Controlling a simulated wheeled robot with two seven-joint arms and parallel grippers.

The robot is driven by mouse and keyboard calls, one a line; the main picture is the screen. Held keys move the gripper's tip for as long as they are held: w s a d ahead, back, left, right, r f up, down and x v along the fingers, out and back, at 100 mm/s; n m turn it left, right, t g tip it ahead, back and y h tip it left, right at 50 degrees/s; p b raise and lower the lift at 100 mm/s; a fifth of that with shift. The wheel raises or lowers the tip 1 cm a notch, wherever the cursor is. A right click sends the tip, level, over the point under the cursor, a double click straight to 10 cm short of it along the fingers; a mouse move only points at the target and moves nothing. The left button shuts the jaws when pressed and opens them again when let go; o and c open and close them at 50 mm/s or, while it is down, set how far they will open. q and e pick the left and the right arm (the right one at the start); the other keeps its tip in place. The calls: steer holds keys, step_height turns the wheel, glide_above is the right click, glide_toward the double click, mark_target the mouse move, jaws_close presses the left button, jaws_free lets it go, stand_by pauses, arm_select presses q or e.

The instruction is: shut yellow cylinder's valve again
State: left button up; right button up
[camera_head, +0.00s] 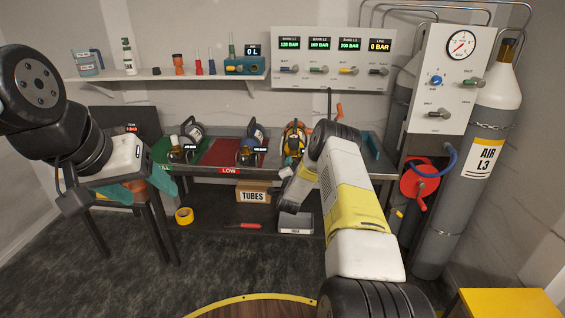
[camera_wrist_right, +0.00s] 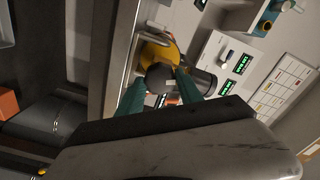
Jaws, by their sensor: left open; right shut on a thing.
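The yellow cylinder (camera_head: 291,138) is on the bench, partly hidden by my right arm in the head view. It also shows in the right wrist view (camera_wrist_right: 155,54). A dark round valve knob (camera_wrist_right: 160,76) is in front of its yellow body there. My right gripper (camera_wrist_right: 163,88) has its teal fingers on either side of this knob and is shut on it. Whether the valve is open or shut cannot be told. My left gripper (camera_head: 156,187) is open and empty, in front of the bench's left end, away from the cylinder.
Dark cylinders stand on the green mat (camera_head: 162,151) and red mat (camera_head: 220,152). A gauge panel (camera_head: 447,80) and grey AIR L3 cylinder (camera_head: 467,170) are at right. A TUBES box (camera_head: 252,194) and yellow tape roll (camera_head: 184,216) are below the bench.

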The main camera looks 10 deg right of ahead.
steer(key=shift+a+f+m, duration=0.1)
steer(key=shift+f+m, duration=0.05)
steer(key=shift+m, duration=1.85)
steer(key=o, duration=1.4)
steer(key=v, duration=0.7)
steer(key=shift+s, duration=0.4)
steer(key=shift+a, duration=0.15)
